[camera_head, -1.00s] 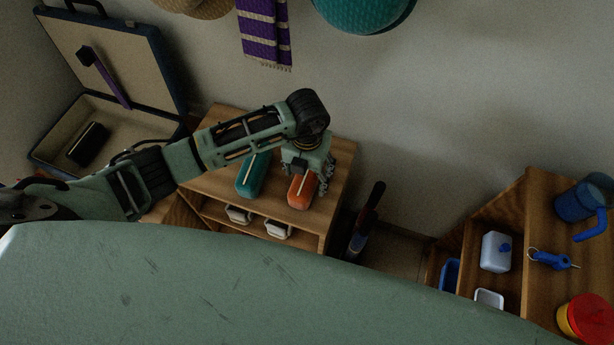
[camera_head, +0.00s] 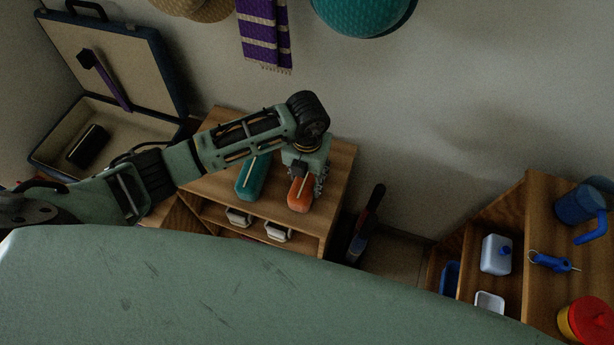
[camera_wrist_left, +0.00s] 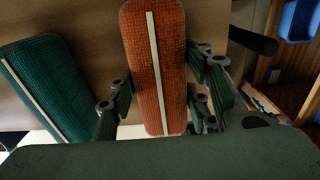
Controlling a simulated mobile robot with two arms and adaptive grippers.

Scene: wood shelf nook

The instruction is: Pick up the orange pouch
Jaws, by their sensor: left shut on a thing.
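The orange pouch (camera_head: 300,196) lies on top of the wooden shelf (camera_head: 335,172), partly hidden by my left gripper above it. In the left wrist view, the pouch (camera_wrist_left: 157,60) shows a pale strip along its length. My left gripper (camera_head: 306,178) comes down from above at the far part of the pouch. In the left wrist view, the fingers of the left gripper (camera_wrist_left: 160,97) stand on both sides of the pouch and are shut on it. The pouch looks still at shelf level. My right gripper is not in view.
A teal pouch (camera_head: 252,178) lies just left of the orange one; it also shows in the left wrist view (camera_wrist_left: 48,85). White items (camera_head: 278,231) sit in the compartment below. An open case (camera_head: 110,95) stands at left. A second shelf (camera_head: 512,215) with several objects is at right.

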